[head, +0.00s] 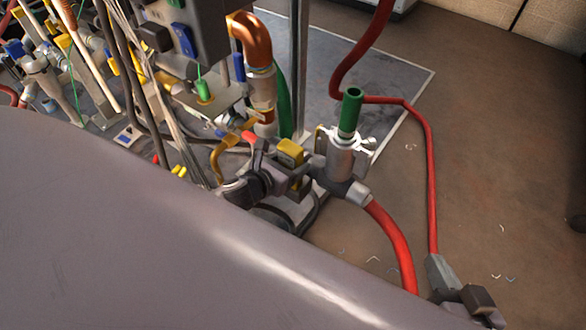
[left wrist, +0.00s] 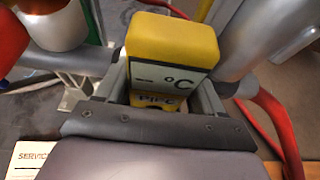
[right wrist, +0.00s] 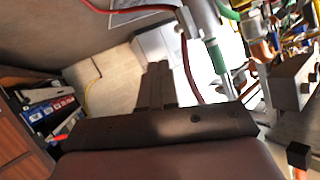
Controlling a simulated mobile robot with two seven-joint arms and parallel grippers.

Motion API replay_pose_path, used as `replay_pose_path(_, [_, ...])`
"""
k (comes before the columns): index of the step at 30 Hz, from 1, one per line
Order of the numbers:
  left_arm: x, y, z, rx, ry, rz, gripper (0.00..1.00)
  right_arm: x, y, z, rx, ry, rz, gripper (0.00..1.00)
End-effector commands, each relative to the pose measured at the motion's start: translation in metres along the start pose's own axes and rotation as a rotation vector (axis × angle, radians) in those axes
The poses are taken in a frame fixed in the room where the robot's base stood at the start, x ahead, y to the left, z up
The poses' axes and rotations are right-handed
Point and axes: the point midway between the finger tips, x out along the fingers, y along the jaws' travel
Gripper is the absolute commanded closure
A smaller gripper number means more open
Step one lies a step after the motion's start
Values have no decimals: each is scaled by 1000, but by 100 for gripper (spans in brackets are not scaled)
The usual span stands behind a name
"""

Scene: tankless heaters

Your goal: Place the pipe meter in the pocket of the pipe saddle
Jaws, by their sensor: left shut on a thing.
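The pipe meter is a small yellow block with a pale face marked °C. It shows in the left wrist view (left wrist: 172,45) and in the head view (head: 290,151). My left gripper (left wrist: 160,90) is shut on it, one finger on each side. The meter is close to the grey pipework in the head view. A yellow strip lettered PIPE shows below its face; I cannot tell whether it belongs to the meter or the saddle. I cannot clearly make out the saddle or its pocket. My right gripper (head: 437,265) appears shut and empty; its fingers also show in the right wrist view (right wrist: 157,82).
A green-topped vertical pipe (head: 350,115) stands just right of the meter. A red hose (head: 395,240) leaves the grey pipe (head: 340,186). A copper elbow (head: 252,38) and crowded cables are to the left. Brown floor (head: 500,160) is mostly open at right.

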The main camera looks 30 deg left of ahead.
Motion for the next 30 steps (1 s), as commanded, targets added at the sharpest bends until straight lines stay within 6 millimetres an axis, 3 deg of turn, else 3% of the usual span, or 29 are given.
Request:
replay_pose_path(6, [13,0,5,1,-2,-1,70,3,-3,-5,6,16,-15,100])
replay_pose_path(13, [22,-1,-19,-3,0,-1,70,11,-12,-3,49,44,-70,100])
replay_pose_path(16, [26,0,-28,-3,0,-1,70,8,-7,-1,16,60,-51,100])
replay_pose_path(28, [27,0,-30,0,-2,-1,70,6,-4,-1,-3,67,-38,100])
replay_pose_path(29, [27,0,-31,0,0,-1,29,5,-4,-1,-6,69,-36,100])
replay_pose_path(30, [26,0,-30,0,0,-1,16,5,-4,-2,-6,69,-36,100])
